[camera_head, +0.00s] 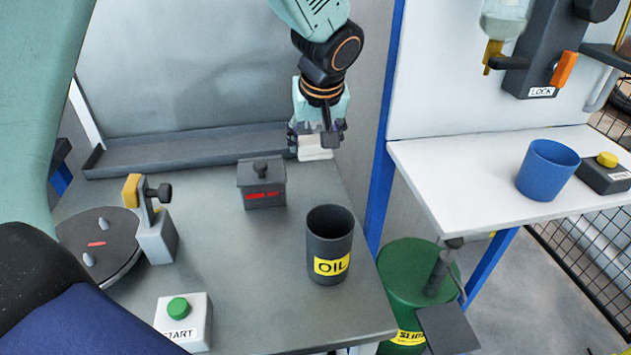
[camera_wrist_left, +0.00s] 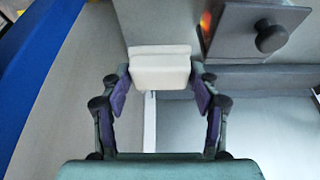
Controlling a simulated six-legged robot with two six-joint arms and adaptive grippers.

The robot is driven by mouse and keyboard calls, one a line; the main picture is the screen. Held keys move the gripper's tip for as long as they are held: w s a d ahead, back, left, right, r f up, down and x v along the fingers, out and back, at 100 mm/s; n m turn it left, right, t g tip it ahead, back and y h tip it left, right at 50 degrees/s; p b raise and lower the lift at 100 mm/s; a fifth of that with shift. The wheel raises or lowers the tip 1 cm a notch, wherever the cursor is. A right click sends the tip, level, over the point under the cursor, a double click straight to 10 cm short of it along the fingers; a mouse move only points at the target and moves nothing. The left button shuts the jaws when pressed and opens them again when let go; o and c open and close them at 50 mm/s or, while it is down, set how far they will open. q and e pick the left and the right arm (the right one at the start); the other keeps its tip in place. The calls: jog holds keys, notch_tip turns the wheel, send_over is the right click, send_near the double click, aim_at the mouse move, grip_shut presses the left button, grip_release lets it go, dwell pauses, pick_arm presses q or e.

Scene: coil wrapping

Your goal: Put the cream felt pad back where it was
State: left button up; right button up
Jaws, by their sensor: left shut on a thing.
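The cream felt pad (camera_head: 316,154) is a small pale block with a stepped edge. It hangs at the tips of my left gripper (camera_head: 318,138), near the table's back right edge, right of the grey lidded box. In the left wrist view the pad (camera_wrist_left: 160,70) sits between the two fingers of the left gripper (camera_wrist_left: 160,80), which touch its sides. I cannot tell whether the pad touches anything below it. My right gripper is not in view.
The grey knobbed box (camera_head: 262,185) and the dark OIL can (camera_head: 330,245) stand on the table. A round plate with a clamp (camera_head: 150,220) and START button (camera_head: 183,320) are left. A blue cup (camera_head: 547,170) stands on the white table.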

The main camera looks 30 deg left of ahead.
aim_at(318, 157)
pick_arm(q)
jog(key=f, duration=0.3)
jog(key=f+b, duration=0.1)
jog(key=shift+d+f, duration=0.25)
jog(key=shift+f, duration=0.15)
notch_tip(318, 157, down, 3)
jog(key=shift+a+b, duration=0.15)
jog(key=shift+b, duration=0.35)
jog(key=shift+s+f, duration=0.1)
jog(key=shift+f, duration=0.2)
jog(key=shift+f, duration=0.1)
jog(key=o, duration=0.8)
